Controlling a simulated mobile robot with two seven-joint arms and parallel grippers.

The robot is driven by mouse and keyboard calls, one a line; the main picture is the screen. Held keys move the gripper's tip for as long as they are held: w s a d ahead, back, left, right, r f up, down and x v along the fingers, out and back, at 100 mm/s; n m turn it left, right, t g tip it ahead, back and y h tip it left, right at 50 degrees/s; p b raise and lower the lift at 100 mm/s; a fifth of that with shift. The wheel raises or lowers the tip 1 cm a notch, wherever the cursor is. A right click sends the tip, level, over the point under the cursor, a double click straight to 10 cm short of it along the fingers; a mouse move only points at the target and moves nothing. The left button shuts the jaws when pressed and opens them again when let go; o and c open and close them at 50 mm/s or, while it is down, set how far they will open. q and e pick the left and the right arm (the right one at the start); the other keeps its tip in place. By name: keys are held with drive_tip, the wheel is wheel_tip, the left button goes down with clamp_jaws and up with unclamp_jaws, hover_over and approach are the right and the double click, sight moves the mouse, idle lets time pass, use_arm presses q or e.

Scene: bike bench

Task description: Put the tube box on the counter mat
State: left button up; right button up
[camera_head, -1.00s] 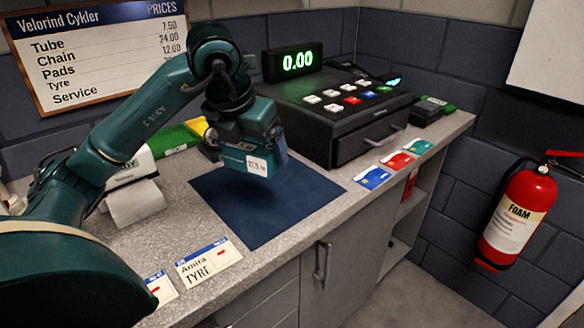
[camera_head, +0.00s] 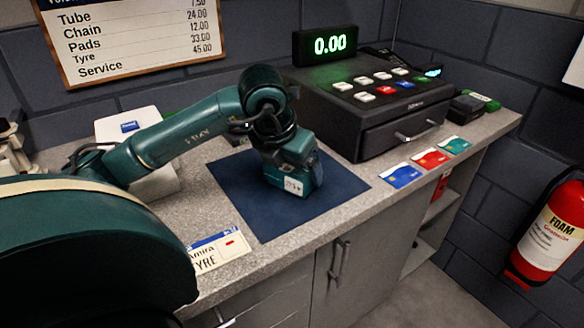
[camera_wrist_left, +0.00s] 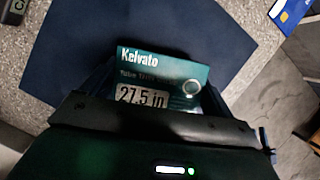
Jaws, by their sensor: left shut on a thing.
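The tube box (camera_wrist_left: 160,75) is teal, with "Kelvato" and "27.5 in" printed on it in the left wrist view. In the head view its white label (camera_head: 293,187) shows below my left gripper (camera_head: 290,160). My left gripper is shut on the box and holds it over the middle of the dark blue counter mat (camera_head: 240,207). The box is at or just above the mat; I cannot tell if it touches. The mat also shows around the box in the left wrist view (camera_wrist_left: 70,50). My right gripper is not in view.
A black cash register (camera_head: 365,115) stands behind the mat, right of centre. Blue, red and teal cards (camera_head: 430,159) lie along the counter edge to the right. A paper tag (camera_head: 215,252) lies at the front left of the mat. A fire extinguisher (camera_head: 550,230) hangs at the right.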

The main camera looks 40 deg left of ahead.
use_arm(q)
drive_tip(key=shift+f, duration=0.1)
drive_tip(key=shift+f, duration=0.1)
drive_tip(key=o, duration=0.9)
drive_tip(key=shift+s+r, duration=0.1)
drive_tip(key=shift+r, duration=0.4)
drive_tip(key=p+v, duration=0.1)
drive_tip(key=v, duration=1)
drive_tip(key=shift+s+r+p, duration=0.1)
drive_tip(key=shift+s+p, duration=0.05)
drive_tip(key=shift+p, duration=0.15)
